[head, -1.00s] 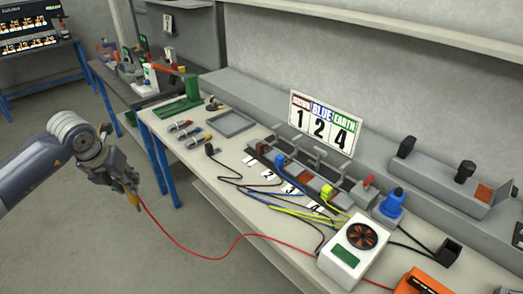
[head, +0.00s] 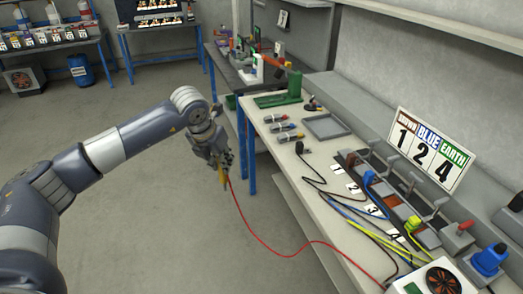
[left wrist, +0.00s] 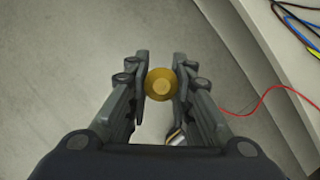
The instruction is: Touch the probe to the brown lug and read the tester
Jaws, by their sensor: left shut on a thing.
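My left gripper (head: 222,166) hangs beyond the bench's left edge, above the floor. It is shut on the yellow probe (head: 222,180), which points down with its red lead running to the bench. In the left wrist view the probe (left wrist: 162,84) shows end-on between the fingers. A dark brown lug (head: 350,158) seems to sit at the far end of the terminal row, apart from the probe. My right gripper is out of view.
The bench (head: 287,175) carries a grey tray (head: 327,126), several screwdriver-like tools (head: 284,127), numbered cards (head: 354,188), loose cables and a sign (head: 431,148) reading brown 1, blue 2, earth 4. Open floor (head: 150,100) lies left of the bench.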

